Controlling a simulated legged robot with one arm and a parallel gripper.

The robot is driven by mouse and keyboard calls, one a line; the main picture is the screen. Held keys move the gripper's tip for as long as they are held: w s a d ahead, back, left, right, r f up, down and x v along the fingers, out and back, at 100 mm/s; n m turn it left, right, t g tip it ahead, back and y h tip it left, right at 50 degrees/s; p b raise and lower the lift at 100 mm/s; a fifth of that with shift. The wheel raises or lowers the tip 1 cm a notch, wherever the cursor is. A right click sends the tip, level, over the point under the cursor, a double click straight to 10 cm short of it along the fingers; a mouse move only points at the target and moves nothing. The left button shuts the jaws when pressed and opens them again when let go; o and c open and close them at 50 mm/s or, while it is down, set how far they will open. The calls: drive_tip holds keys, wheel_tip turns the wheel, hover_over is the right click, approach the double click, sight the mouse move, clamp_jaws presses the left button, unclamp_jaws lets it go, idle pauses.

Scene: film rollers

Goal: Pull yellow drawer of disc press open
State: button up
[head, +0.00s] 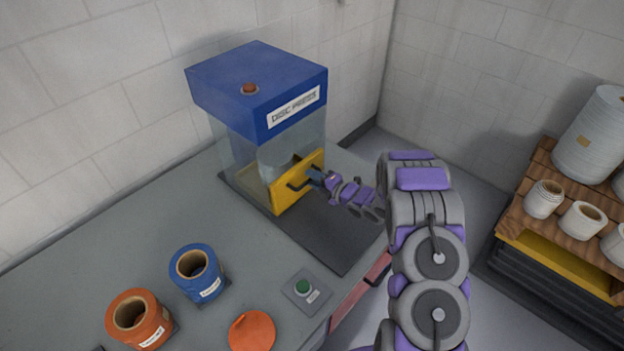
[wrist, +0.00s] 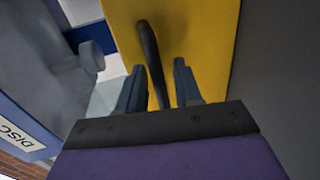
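The disc press (head: 262,92) stands on the grey counter, with a blue top and clear walls. Its yellow drawer (head: 300,183) is at the lower front, with a dark bar handle (head: 298,184). In the head view my gripper (head: 314,174) is right at the drawer front, by the handle. In the wrist view the handle (wrist: 152,62) runs between the two fingers of my gripper (wrist: 160,78), against the yellow front (wrist: 205,40). The fingers are apart, with visible gaps on both sides of the handle. How far the drawer sits out is hard to tell.
A green button box (head: 304,290), a blue roll (head: 197,272), an orange roll (head: 138,318) and an orange disc-shaped lid (head: 252,332) are on the counter's near side. A wooden shelf (head: 520,215) with white rolls stands at right. Floor shows between counter and shelf.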

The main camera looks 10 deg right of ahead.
drive_tip(key=shift+w+a+f, duration=0.1)
drive_tip(key=shift+w+a, duration=0.15)
drive_tip(key=shift+w, duration=0.05)
clamp_jaws()
idle(0.5)
